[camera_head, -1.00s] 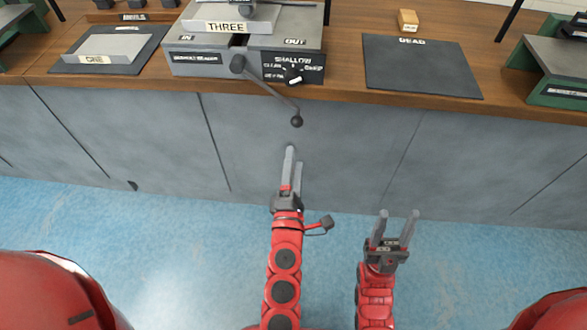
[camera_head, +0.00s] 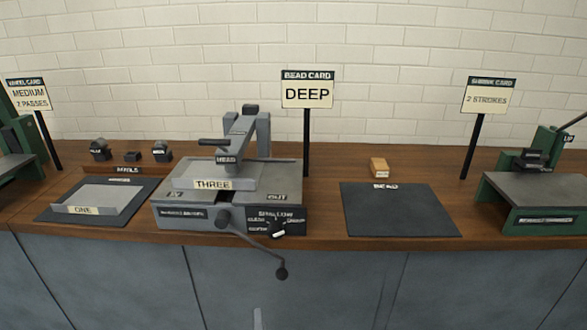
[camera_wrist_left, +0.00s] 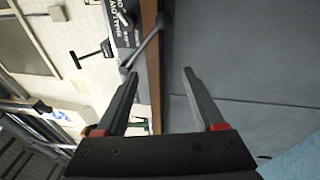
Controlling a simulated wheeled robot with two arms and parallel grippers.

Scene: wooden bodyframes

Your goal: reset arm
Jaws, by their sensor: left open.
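My left gripper (camera_wrist_left: 160,73) is open and empty in the left wrist view, its two fingers apart. In the head view only a grey fingertip (camera_head: 257,318) shows at the bottom edge, in front of the cabinet fronts and below the crank. My right gripper is out of view. The grey bead machine (camera_head: 172,217) stands on the bench with a plate labelled THREE (camera_head: 212,184) on it. Its crank handle (camera_head: 281,272) hangs over the bench's front edge.
A plate labelled ONE (camera_head: 100,196) lies on a dark mat at the left. The dark BEAD mat (camera_head: 400,215) is bare, with a wooden block (camera_head: 379,168) behind it. A green machine (camera_head: 490,195) stands at the right. Cards on posts, one reading DEEP (camera_head: 307,94), rise behind.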

